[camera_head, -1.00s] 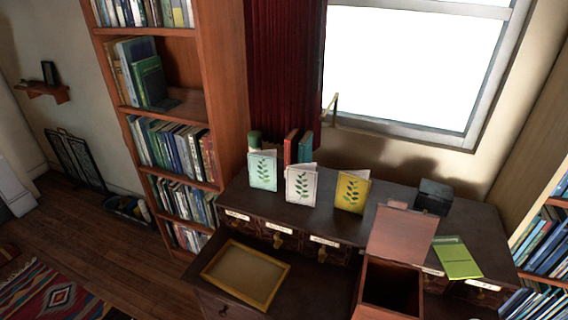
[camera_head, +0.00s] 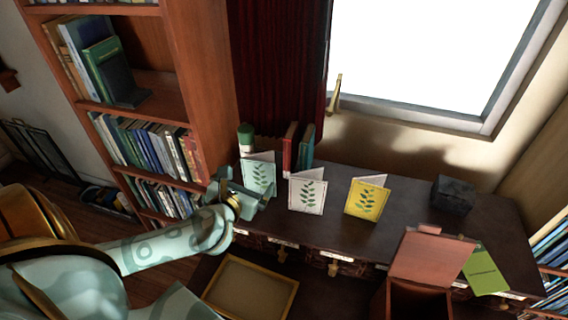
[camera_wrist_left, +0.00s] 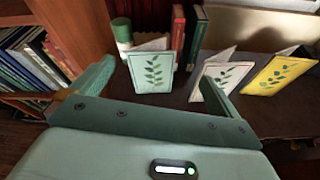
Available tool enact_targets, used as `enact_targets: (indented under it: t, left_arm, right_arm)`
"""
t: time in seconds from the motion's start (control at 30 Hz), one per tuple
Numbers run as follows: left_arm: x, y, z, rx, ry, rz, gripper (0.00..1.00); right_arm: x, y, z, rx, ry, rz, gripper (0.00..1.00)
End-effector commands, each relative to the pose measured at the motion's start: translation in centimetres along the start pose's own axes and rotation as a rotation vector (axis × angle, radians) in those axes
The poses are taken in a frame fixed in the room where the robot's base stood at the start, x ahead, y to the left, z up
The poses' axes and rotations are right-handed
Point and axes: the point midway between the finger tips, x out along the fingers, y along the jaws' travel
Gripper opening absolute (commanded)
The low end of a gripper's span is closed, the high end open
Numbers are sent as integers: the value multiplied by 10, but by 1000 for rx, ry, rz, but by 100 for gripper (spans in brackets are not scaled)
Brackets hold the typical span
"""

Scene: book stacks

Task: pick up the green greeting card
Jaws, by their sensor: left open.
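The green greeting card (camera_head: 259,176) is pale mint with a dark green leaf sprig. It stands upright and slightly opened on the dark desk (camera_head: 331,215), leftmost of three cards. My left gripper (camera_head: 246,184) is in front of it and covers its lower part in the head view. In the left wrist view, the green card (camera_wrist_left: 152,72) shows between my two spread fingers, beyond their tips. The gripper is open and holds nothing. My right gripper is not in view.
A white card (camera_head: 307,194) and a yellow card (camera_head: 367,198) stand to the right. A green-capped container (camera_head: 246,138) and red and teal books (camera_head: 298,148) are behind. A wooden box (camera_head: 430,262) and lime booklet (camera_head: 484,270) are farther right. A bookcase (camera_head: 195,90) rises at left.

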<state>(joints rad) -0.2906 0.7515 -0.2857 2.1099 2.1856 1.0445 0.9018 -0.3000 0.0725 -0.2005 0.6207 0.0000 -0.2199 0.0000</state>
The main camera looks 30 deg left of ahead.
Motion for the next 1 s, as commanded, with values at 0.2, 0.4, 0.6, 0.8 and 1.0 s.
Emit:
enact_targets:
  t: [0.2, 0.4, 0.6, 0.8, 1.0]
  left_arm:
    - [-2, 6, -20, -235, 112, 50, 100]
    - [31, 7, -23, -249, 107, 54, 100]
    - [80, 9, -30, -248, 107, 54, 100]
    - [106, 10, -33, -246, 109, 52, 100]
    - [128, 11, -38, -245, 107, 53, 100]
  right_arm:
    - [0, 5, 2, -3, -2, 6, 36]
    - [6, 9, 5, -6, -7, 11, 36]
    - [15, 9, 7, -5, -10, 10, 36]
    - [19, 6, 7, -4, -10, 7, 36]
    - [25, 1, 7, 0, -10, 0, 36]
